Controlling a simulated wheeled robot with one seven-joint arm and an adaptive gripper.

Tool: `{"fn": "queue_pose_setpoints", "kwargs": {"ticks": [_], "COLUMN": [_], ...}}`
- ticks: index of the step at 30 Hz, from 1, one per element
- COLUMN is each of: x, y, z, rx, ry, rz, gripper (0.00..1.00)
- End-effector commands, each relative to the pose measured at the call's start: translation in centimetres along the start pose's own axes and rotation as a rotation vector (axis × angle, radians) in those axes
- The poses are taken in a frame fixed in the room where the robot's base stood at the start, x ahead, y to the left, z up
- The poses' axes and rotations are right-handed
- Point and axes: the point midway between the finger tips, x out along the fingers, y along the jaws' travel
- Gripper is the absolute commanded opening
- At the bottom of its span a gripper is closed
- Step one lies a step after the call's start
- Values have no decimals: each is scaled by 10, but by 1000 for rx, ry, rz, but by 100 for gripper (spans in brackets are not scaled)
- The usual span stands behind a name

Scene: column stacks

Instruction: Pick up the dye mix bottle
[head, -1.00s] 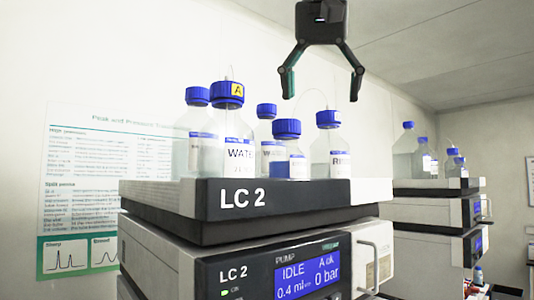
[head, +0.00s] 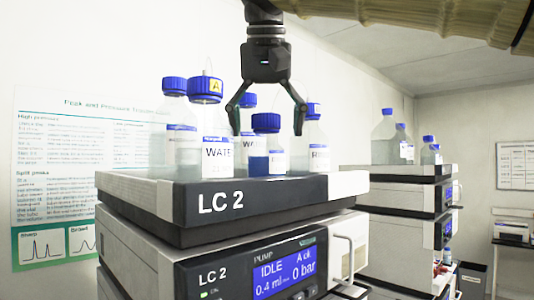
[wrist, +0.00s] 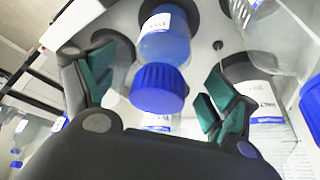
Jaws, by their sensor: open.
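The bottle with dark blue liquid (head: 258,164), which I take as the dye mix bottle, stands at the front of the tray on top of the LC 2 stack.
The white-edged tray (head: 180,205) also holds several clear bottles close by, including a WATER bottle (head: 206,130) to the left and another bottle (head: 315,150) to the right. A second stack (head: 410,210) with bottles stands further right.

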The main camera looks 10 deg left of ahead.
Motion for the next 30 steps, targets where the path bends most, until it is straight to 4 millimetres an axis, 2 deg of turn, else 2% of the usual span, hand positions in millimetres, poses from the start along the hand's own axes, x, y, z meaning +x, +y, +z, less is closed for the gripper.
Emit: {"fn": "queue_pose_setpoints", "kwargs": {"ticks": [4,9,18,20,29,30], "x": [15,34,38,38,38,37], "y": [0,0,0,0,0,0], "z": [-8,-6,-6,-6,-6,-6], "rx": [-1,0,1,1,1,2], "ry": [-2,-1,0,0,0,1], "rz": [1,1,0,0,0,-1], "gripper": [87,87,87,78,23,22]}}
